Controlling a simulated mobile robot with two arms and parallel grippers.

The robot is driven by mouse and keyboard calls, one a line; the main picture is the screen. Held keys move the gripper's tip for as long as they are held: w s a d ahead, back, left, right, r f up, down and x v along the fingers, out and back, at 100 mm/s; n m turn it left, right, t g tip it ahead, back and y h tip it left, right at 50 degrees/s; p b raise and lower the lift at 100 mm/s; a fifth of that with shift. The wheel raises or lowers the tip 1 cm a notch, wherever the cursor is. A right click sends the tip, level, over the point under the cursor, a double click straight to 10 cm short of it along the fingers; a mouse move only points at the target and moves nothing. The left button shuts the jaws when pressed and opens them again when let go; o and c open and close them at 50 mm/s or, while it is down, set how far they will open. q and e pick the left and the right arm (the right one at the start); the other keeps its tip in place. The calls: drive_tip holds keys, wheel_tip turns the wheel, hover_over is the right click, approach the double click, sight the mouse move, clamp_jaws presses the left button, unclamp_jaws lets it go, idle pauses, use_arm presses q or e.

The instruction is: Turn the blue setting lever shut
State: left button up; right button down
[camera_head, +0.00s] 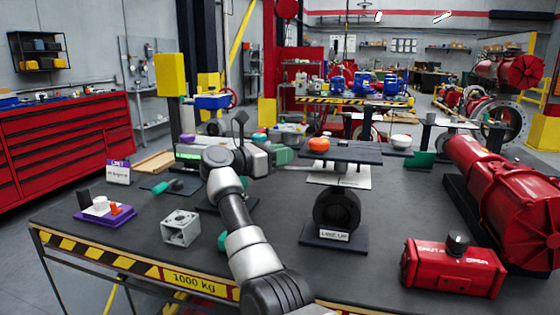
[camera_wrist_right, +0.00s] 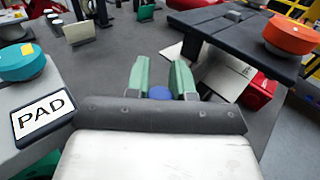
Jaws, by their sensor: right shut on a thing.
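My right gripper (camera_head: 282,154) reaches across the bench beside the dark valve stand (camera_head: 337,210). Its green fingers show in the right wrist view (camera_wrist_right: 161,80). They are closed around a blue piece, the blue setting lever (camera_wrist_right: 159,93), of which only a small rounded part shows. The rest of the lever is hidden by the gripper, and its angle cannot be told. In the head view the lever is hidden. My left gripper is in neither view.
An orange knob (camera_head: 319,145) sits on the stand's dark top plate (camera_head: 352,154), close right of the gripper. A white card (camera_head: 338,178) lies below that plate. A red actuator (camera_head: 454,267) lies front right. A PAD sign (camera_wrist_right: 43,117) is left in the wrist view.

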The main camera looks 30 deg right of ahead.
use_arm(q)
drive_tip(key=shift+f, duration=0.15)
use_arm(e)
drive_tip(key=shift+w+d, duration=0.3)
drive_tip(key=shift+d, duration=0.1)
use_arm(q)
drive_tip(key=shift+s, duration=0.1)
use_arm(e)
drive_tip(key=c, duration=1)
unclamp_jaws()
drive_tip(key=shift+d, duration=0.15)
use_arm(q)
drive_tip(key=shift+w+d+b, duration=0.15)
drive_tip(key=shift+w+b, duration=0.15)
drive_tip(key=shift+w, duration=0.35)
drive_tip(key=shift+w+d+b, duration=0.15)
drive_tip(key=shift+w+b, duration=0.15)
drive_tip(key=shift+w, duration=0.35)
use_arm(e)
drive_tip(key=shift+w+a, duration=0.15)
drive_tip(key=shift+a, duration=2.6)
drive_tip(key=shift+w+a, duration=0.1)
drive_tip(key=shift+a, duration=2.6)
drive_tip(key=shift+c, duration=0.2)
